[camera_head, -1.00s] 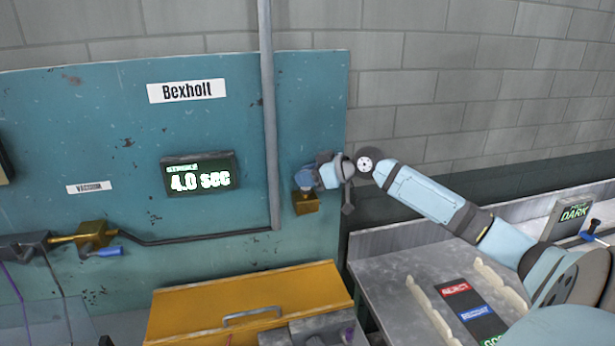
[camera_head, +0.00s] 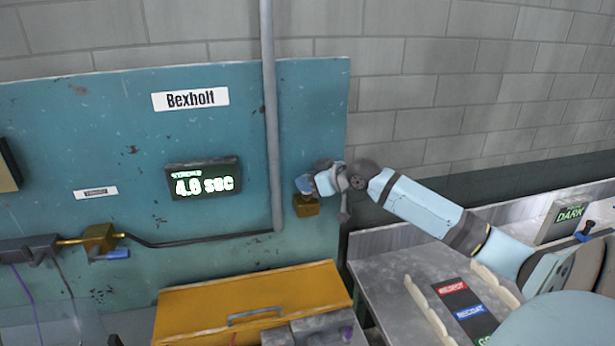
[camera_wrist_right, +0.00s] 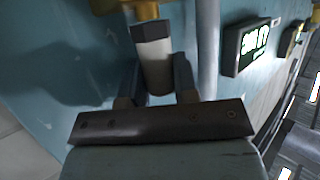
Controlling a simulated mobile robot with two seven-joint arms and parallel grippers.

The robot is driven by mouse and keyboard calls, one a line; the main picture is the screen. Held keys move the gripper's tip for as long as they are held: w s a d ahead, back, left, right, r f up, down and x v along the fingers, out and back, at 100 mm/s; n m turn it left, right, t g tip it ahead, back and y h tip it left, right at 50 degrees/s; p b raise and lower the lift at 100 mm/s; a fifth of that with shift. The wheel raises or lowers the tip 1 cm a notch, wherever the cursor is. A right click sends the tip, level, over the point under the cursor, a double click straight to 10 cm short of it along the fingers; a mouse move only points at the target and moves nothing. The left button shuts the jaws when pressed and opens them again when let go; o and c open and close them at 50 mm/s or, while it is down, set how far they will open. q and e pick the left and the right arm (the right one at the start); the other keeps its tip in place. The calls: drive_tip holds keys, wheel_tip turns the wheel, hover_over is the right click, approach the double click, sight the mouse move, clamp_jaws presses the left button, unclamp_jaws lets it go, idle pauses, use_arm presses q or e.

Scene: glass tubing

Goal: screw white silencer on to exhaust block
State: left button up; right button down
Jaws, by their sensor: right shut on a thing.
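The brass exhaust block (camera_head: 307,206) is mounted on the teal panel near its right edge. It also shows at the top of the right wrist view (camera_wrist_right: 125,7). My right gripper (camera_head: 306,186) is just above the block in the head view. My left gripper is not in view.
A grey vertical pipe (camera_head: 271,130) runs down the panel (camera_head: 120,150) left of the block. A display (camera_head: 203,178) is left of the pipe. A yellow box (camera_head: 245,295) with a handle stands below. A grey bench (camera_head: 400,260) is at the right.

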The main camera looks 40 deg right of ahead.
drive_tip(key=m+h, duration=0.2)
drive_tip(key=shift+a+f+h, duration=0.3)
drive_tip(key=shift+f, duration=0.1)
drive_tip(key=shift+d+m+h, duration=0.15)
drive_tip(key=shift+m+h, duration=1.15)
drive_tip(key=shift+h, duration=0.1)
